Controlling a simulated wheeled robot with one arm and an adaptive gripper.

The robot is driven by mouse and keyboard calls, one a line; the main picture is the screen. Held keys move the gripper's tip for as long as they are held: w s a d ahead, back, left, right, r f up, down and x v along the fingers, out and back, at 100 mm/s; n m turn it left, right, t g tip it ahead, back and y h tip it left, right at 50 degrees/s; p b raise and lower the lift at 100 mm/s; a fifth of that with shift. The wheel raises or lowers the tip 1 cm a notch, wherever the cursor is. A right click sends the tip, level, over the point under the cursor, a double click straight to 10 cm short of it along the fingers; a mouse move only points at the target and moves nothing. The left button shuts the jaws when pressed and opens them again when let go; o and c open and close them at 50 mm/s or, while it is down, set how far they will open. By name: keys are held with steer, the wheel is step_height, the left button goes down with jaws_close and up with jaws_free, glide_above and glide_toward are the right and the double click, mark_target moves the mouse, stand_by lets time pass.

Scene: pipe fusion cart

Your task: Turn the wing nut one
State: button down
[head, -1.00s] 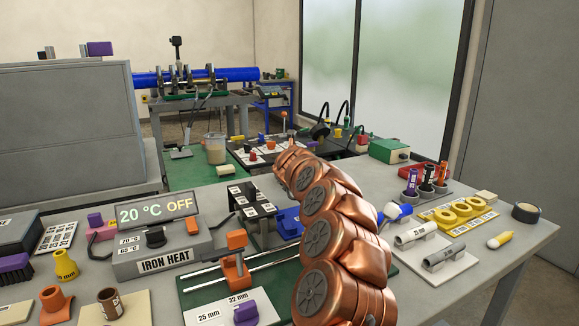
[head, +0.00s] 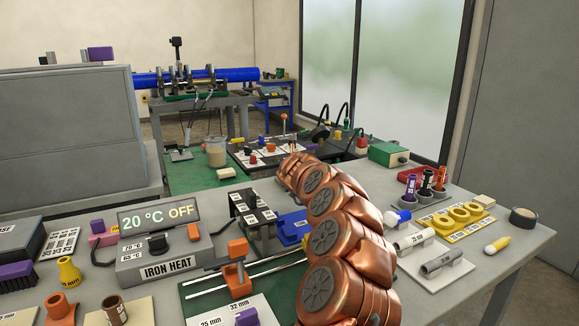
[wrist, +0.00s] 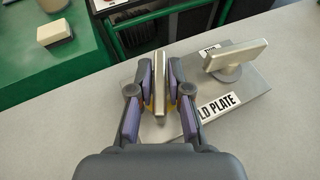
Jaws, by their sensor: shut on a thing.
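In the wrist view a flat, upright pale metal wing (wrist: 160,80), which looks like a wing nut seen edge-on, stands between my fingers. My gripper (wrist: 159,92) is shut on it, with a purple-padded finger on each side. Its base is mostly hidden by the fingers. A second wing nut (wrist: 236,62) stands to the right on a grey plate (wrist: 255,82) with a partly covered label ending "LD PLATE". In the head view my copper arm hides my gripper and the held wing.
An iron heat box (head: 165,258) reading 20 °C OFF stands on the bench left of my arm. Pipe holders (head: 440,262) and a yellow tray (head: 457,217) stand to the right. In the wrist view a beige block (wrist: 54,33) lies on a green surface at upper left.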

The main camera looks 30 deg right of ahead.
steer(key=r+p, duration=0.1)
steer(key=p, duration=0.1)
steer(key=shift+n+y+p, duration=0.3)
steer(key=shift+y+p, duration=0.05)
steer(key=shift+y, duration=0.05)
steer(key=n+y+p, duration=0.1)
steer(key=y+p, duration=0.1)
steer(key=p, duration=0.5)
steer(key=shift+f+n+t, duration=0.15)
steer(key=shift+n+t, duration=0.25)
steer(key=shift+p, duration=0.55)
steer(key=shift+f+n+y+p, duration=0.25)
steer(key=shift+n+y+p, duration=0.15)
steer(key=shift+p, duration=0.5)
steer(key=shift+f, duration=0.1)
steer(key=shift+n+t+y+p, duration=0.4)
steer(key=shift+n+y+p, duration=1)
steer(key=shift+p, duration=2.5)
steer(key=shift+n+y+p, duration=0.7)
steer(key=shift+y+p, duration=0.3)
steer(key=shift+p, duration=0.45)
